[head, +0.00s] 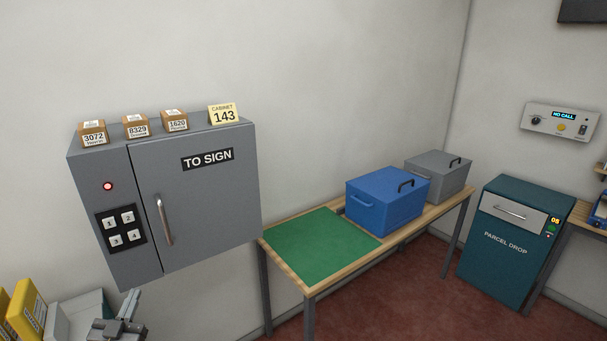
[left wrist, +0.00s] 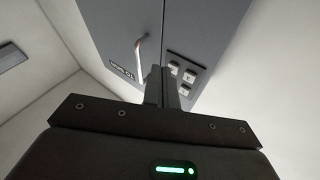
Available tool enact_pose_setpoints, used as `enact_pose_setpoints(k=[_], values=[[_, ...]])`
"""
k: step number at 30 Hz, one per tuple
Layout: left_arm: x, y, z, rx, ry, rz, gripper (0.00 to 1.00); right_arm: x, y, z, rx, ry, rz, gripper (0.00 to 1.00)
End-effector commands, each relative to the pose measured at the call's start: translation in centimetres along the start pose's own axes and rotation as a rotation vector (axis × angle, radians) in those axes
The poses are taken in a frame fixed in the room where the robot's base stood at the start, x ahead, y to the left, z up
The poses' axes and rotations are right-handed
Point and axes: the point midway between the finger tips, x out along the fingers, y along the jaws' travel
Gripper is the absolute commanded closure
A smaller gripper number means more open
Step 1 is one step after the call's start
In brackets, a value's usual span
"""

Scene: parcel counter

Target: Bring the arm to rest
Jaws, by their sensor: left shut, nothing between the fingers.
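My left gripper (head: 130,302) shows at the bottom left of the head view, in front of and below the grey cabinet (head: 205,215). It is shut and empty. In the left wrist view its shut fingers (left wrist: 162,85) point up toward the cabinet (left wrist: 190,30), whose handle (left wrist: 140,52) and number keys show beyond them. The cabinet door is closed, and a red light (head: 108,186) shows above the keypad (head: 121,230). My right gripper is in neither view.
A table with a green mat (head: 320,245), blue box (head: 385,205) and grey box (head: 450,180) is to the right. A parcel drop (head: 510,250) stands farther right. Yellow items (head: 27,312) are left of my gripper.

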Motion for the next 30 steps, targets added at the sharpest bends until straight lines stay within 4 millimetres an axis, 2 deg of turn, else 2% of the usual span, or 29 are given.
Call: enact_pose_setpoints(k=[1,3,6,9,13,19,30], values=[[0.7,-0.5,-2.5,0.007,0.049,-0.001,1.0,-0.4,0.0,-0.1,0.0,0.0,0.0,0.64],[1.2,-1.1,-5.0,0.014,0.105,-0.003,1.0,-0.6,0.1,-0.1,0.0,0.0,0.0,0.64],[1.6,-1.6,-7.6,0.023,0.16,-0.004,1.0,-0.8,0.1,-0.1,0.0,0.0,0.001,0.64],[1.7,-1.8,-8.9,0.028,0.19,-0.004,1.0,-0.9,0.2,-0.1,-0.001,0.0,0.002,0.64],[1.8,-1.9,-9.3,0.029,0.2,-0.004,1.0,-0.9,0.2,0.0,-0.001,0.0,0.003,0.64],[2.4,-2.2,-8.8,0.029,0.199,-0.004,1.0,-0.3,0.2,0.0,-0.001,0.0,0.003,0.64],[6.2,-4.8,-6.9,0.03,0.199,-0.005,1.0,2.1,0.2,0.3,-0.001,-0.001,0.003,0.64]])
